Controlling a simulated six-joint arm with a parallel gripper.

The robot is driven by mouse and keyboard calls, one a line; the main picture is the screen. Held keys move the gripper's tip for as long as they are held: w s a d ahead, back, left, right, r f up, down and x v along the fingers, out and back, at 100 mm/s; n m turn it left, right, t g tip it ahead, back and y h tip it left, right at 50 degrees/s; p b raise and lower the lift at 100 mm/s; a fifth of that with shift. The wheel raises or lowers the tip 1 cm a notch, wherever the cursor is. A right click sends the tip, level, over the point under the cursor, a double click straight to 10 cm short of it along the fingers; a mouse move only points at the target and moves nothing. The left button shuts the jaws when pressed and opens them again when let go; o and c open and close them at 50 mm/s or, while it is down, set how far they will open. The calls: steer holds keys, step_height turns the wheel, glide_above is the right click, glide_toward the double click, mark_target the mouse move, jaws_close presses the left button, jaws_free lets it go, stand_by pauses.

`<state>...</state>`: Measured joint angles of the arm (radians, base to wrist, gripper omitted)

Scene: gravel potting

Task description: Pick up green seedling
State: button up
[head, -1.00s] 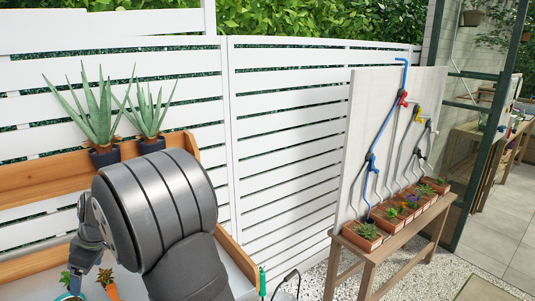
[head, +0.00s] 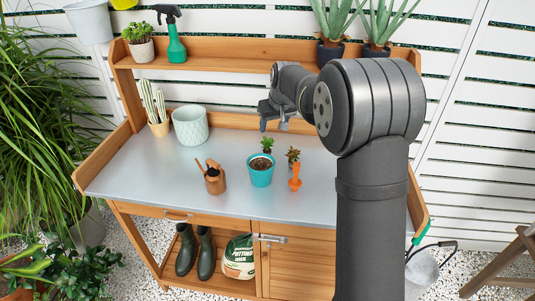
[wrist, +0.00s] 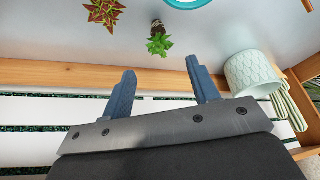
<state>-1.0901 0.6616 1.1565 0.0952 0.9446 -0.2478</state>
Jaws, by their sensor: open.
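The green seedling (wrist: 159,44) lies on the grey tabletop in the wrist view, with a dark root plug at its base. In the head view the green seedling (head: 267,143) is behind the teal pot, its lower part hidden by the pot. My gripper (wrist: 160,68) is open and empty; in the wrist view its two blue fingers point toward the seedling, apart from it. In the head view my gripper (head: 273,122) hangs above the back of the table, near the seedling.
The teal pot (head: 261,175) holds dark soil. A pale patterned pot (head: 190,127) and cactus (head: 155,105) are at left. A wooden shelf (head: 250,64) spans the back. The front left tabletop is clear.

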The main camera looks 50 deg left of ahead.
mark_target(267, 147)
steer(key=x, duration=1.2)
steer(key=shift+w+a+r, duration=0.1)
steer(key=shift+w+a, duration=0.05)
steer(key=shift+a, duration=0.1)
steer(key=shift+x, duration=2.65)
steer(key=shift+w, duration=0.15)
steer(key=c, duration=1)
